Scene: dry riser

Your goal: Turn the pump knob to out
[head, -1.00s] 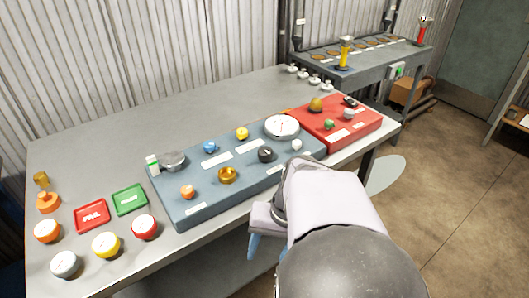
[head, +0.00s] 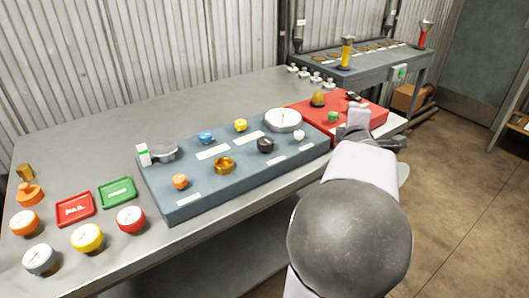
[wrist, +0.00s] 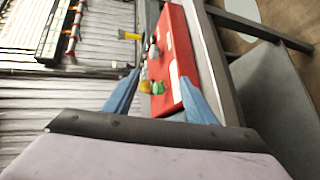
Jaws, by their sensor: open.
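The red box (head: 305,106) sits at the right end of the bench and carries several small knobs. A brass dome knob (head: 318,99), a green knob (head: 333,116) and a black knob (head: 354,97) show on it. I cannot read the labels, so I cannot tell which is the pump knob. My gripper (wrist: 159,76) is open and empty, its blue fingers pointing toward the red box in the wrist view. The green knob (wrist: 158,87) and brass knob (wrist: 146,86) appear between the fingers, with no clear contact.
A blue-grey panel (head: 190,201) with knobs and a white dial (head: 283,120) adjoins the red box on the left. Red FAIL (head: 75,209) and green (head: 117,193) trays and several gauges lie at the bench's left. A second bench (head: 365,70) stands behind.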

